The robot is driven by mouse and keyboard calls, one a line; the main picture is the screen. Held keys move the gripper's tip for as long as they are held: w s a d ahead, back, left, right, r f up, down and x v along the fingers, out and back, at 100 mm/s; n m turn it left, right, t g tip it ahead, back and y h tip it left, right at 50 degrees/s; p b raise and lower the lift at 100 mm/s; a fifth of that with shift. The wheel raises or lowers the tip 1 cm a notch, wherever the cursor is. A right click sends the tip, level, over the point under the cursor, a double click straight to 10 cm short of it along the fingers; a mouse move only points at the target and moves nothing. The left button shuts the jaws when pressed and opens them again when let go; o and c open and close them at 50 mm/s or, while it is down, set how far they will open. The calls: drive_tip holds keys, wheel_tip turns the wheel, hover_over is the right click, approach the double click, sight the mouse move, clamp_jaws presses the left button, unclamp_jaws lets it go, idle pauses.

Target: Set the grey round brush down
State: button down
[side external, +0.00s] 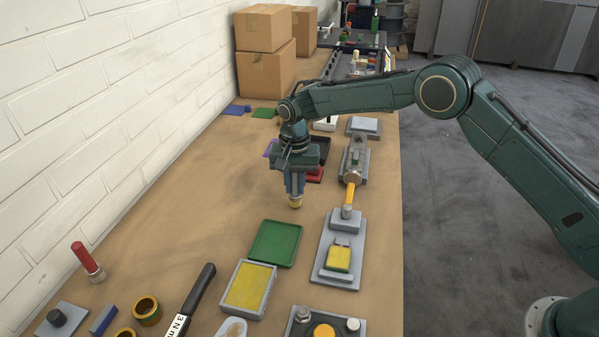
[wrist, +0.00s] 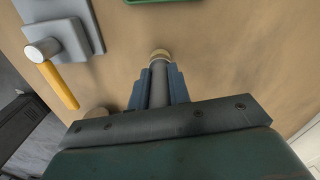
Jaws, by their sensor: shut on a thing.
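The grey round brush (wrist: 158,82) is upright between the jaws of my gripper (side external: 295,186), its tan bristle end (side external: 295,203) pointing down. My gripper is shut on its grey handle. In the wrist view the two blue fingers of my gripper (wrist: 157,90) lie on either side of the handle. In the side view the brush hangs over or just at the bare wooden bench, behind the green tray (side external: 275,243). I cannot tell whether the bristles touch the bench.
The grey fixture with a yellow handle (side external: 348,193) stands close on the right. Red and black trays (side external: 316,172) lie behind my gripper. A yellow-filled tray (side external: 247,288) and a red-handled brush (side external: 85,257) are nearer the camera. The bench on the left (side external: 190,190) is clear.

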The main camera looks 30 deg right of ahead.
drive_tip(key=shift+f, duration=0.25)
idle(0.3)
drive_tip(key=c, duration=1.2)
unclamp_jaws()
drive_tip(key=shift+c, duration=0.2)
wheel_tip(320, 180, up, 14)
drive_tip(key=shift+f, duration=0.1)
drive_tip(key=shift+c, duration=0.2)
clamp_jaws()
idle(0.8)
